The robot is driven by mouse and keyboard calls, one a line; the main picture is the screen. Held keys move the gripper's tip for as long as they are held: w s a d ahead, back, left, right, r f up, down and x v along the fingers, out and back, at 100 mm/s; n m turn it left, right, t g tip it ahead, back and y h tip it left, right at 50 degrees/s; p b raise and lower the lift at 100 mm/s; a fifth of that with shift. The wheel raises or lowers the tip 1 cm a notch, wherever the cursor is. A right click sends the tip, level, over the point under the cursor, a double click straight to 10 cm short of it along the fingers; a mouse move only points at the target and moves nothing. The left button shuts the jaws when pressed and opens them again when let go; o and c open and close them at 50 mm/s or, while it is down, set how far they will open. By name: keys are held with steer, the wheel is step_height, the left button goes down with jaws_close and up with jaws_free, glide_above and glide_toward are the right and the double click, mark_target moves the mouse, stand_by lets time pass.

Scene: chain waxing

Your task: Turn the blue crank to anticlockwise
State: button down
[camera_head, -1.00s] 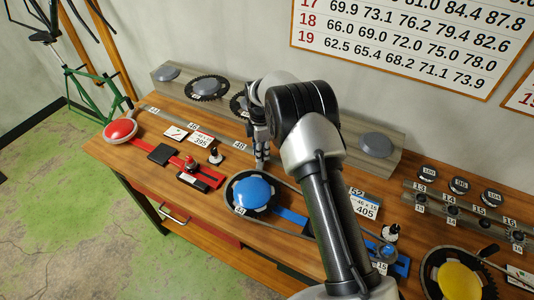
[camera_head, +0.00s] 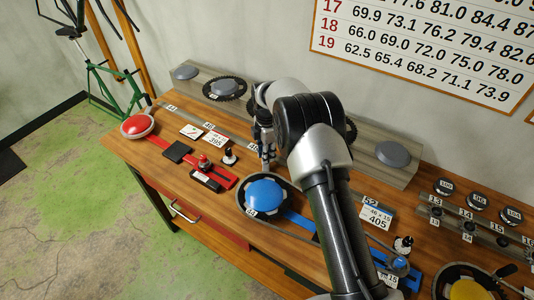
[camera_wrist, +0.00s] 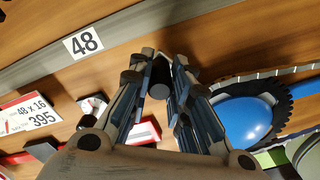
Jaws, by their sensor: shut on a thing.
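The blue crank (camera_head: 265,194) is a blue disc in a dark toothed ring on the wooden bench. A chain runs from it to the lower right. Its blue dome (camera_wrist: 248,118) shows at the right of the wrist view. My gripper (camera_head: 266,160) is just above the ring's far edge in the head view. In the wrist view my gripper (camera_wrist: 159,84) is shut on a short grey, dark-ended cylinder (camera_wrist: 159,90), which looks like the crank's handle. Its join to the crank is hidden.
A red disc (camera_head: 138,125) with a red bar lies at the left, and a yellow disc (camera_head: 468,290) at the lower right. A grey rail with number labels (camera_wrist: 84,43) runs behind. A grey beam (camera_head: 394,155) with discs stands against the wall. Cards and small black parts lie between.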

steer(key=c, duration=1.4)
jaws_free()
steer(key=shift+c, duration=0.2)
step_height(320, 180, up, 12)
